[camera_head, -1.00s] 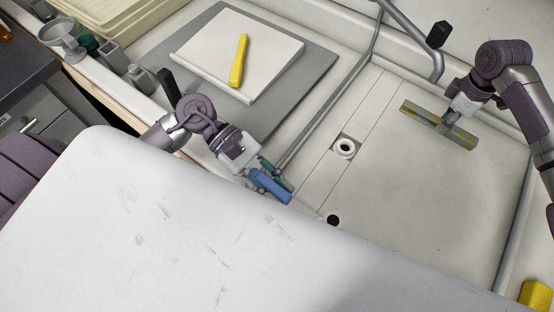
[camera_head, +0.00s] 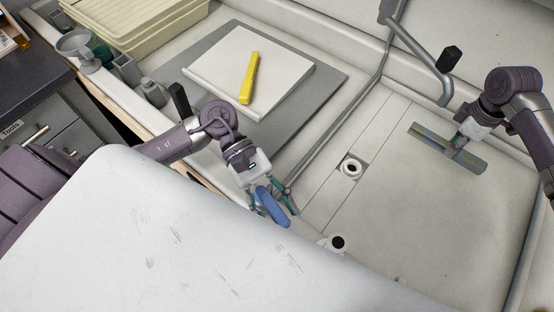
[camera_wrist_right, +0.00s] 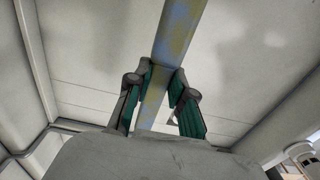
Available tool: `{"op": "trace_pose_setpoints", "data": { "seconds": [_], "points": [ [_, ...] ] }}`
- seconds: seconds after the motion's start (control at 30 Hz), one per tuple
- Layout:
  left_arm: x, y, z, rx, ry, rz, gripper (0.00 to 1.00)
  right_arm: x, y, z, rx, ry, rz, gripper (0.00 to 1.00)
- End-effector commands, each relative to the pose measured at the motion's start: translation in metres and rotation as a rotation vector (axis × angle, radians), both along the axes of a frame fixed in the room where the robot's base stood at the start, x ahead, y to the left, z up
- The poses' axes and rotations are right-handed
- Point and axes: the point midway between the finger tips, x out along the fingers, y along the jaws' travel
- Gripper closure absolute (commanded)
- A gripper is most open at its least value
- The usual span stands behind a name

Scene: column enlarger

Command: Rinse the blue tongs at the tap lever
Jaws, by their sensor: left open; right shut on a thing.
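A blue piece (camera_head: 272,207), which I take for the blue tongs, is at the fingers of my left gripper (camera_head: 275,203) above the sink's left edge. The gripper is open, and I cannot tell whether its fingers touch the blue piece. My right gripper (camera_head: 459,141) is shut on a long grey-green bar (camera_head: 428,136) with blue and yellow patches, over the right of the sink. In the right wrist view the bar (camera_wrist_right: 178,35) passes between the gripper's green-padded fingers (camera_wrist_right: 160,100). The black tap lever (camera_head: 449,59) is on a grey pipe behind the sink.
The sink floor (camera_head: 410,215) is mostly clear and has two round drain fittings (camera_head: 351,167) on its left. A grey rail (camera_head: 335,120) runs along its left side. A white board (camera_head: 215,70) with a yellow piece (camera_head: 249,77) lies on a grey mat (camera_head: 325,77).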

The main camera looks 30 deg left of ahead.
Motion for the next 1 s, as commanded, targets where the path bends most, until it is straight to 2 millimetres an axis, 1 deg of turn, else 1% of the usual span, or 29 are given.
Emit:
{"op": "trace_pose_setpoints", "data": {
  "seconds": [0.13, 0.23, 0.5, 0.7, 0.83, 1.0],
  "points": [
    [0.002, 0.004, 0.001, 0.002, 0.000, 0.000, 0.50, 0.000, 0.000, 0.000, 0.000, 0.000, 0.000, 1.00],
    [0.008, 0.015, 0.006, 0.004, 0.000, 0.001, 0.50, 0.000, 0.000, 0.000, 0.000, 0.000, 0.000, 1.00],
    [0.033, 0.062, 0.028, 0.005, -0.002, 0.004, 0.50, 0.000, 0.000, 0.000, 0.000, 0.000, 0.000, 1.00],
    [0.047, 0.088, 0.041, 0.002, 0.000, 0.001, 0.50, 0.000, 0.000, 0.000, 0.000, 0.000, 0.000, 1.00],
    [0.051, 0.097, 0.045, 0.001, 0.000, 0.000, 0.50, 0.000, 0.000, 0.000, 0.000, 0.000, 0.000, 1.00],
    [0.052, 0.099, 0.046, 0.000, 0.000, 0.000, 0.50, 0.000, 0.000, 0.000, 0.000, 0.000, 0.000, 1.00]
  ]
}}
